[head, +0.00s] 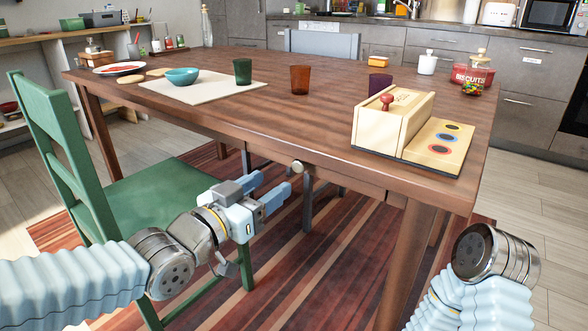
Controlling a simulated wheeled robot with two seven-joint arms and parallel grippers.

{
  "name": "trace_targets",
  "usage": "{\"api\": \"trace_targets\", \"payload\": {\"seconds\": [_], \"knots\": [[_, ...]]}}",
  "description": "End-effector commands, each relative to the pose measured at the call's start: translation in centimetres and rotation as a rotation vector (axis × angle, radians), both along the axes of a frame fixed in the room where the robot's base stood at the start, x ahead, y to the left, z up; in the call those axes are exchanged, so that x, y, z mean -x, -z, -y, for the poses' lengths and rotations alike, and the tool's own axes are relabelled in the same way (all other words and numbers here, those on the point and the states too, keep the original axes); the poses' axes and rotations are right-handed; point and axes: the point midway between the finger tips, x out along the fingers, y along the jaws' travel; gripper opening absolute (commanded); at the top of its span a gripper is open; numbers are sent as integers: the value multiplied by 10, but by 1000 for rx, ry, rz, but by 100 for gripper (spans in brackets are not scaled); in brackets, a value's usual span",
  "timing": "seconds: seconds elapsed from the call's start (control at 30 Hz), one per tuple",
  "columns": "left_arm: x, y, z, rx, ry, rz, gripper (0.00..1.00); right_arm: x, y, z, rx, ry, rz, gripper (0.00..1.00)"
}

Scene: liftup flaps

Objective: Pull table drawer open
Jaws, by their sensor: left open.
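The wooden table (330,125) has a drawer (340,178) in its long near side, under the tabletop. A small round pale knob (297,167) sits on the drawer front. The drawer front looks about level with the table's side, so it appears closed. My left gripper (277,182) is open and empty. Its two blue fingers point toward the knob, a little to the left of and below it in the picture, apparently not touching it. My right arm shows at the lower right, but its gripper is not visible.
A green chair (135,195) stands at the left, close to my left arm. On the tabletop are a wooden box (392,125), cups, a teal bowl (182,76) and jars. A table leg (405,262) stands between my arms. Striped rug floor is open before the drawer.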

Motion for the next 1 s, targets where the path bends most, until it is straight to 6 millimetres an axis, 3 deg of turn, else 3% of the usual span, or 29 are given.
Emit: {"api": "trace_targets", "payload": {"seconds": [0.2,0.4,0.8,1.0], "knots": [[-41,1,31,0,3,-4,56,0,3,0,0,0,1,43],[-65,0,48,1,1,-2,56,0,3,0,0,0,1,43],[-72,0,53,0,0,-1,56,0,3,0,0,0,1,43],[-72,0,53,0,0,-1,27,0,3,0,0,0,1,43]]}}
